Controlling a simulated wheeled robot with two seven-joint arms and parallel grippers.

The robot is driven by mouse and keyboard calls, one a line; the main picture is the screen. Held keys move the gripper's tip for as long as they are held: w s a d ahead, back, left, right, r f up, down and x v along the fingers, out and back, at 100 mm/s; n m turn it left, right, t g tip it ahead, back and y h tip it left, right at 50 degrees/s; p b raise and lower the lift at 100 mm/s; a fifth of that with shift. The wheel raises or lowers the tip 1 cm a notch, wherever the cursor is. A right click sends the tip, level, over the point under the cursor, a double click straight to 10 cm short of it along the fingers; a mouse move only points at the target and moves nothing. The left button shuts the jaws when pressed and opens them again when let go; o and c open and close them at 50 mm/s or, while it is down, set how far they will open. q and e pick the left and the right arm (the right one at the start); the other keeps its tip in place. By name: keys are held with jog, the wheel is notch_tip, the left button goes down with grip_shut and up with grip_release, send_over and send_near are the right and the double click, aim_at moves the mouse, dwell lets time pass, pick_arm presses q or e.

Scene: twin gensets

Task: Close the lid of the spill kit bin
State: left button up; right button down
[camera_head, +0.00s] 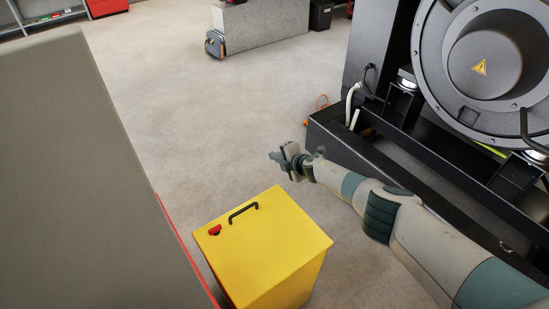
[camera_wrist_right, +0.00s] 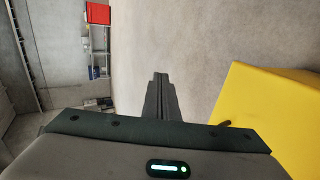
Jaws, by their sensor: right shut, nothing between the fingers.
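The yellow spill kit bin (camera_head: 295,285) stands on the floor at the lower middle of the head view. Its yellow lid (camera_head: 262,250) lies flat on top, with no gap visible from here. The lid has a black handle (camera_head: 243,211) and a small red part (camera_head: 214,230) near its far edge. My right gripper (camera_head: 280,157) is beyond and to the right of the bin, apart from it. In the right wrist view its fingers (camera_wrist_right: 161,78) are together and empty, with part of the yellow bin (camera_wrist_right: 275,105) at the right. My left gripper is out of view.
A dark generator set (camera_head: 485,55) on a black base frame (camera_head: 340,140) stands at the right, close to my right arm. A large grey block (camera_head: 80,170) with a red edge fills the left. Open floor (camera_head: 200,110) lies beyond the bin.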

jog(key=shift+r+p, duration=1.55)
jog(key=shift+r, duration=1)
jog(key=shift+a, duration=0.1)
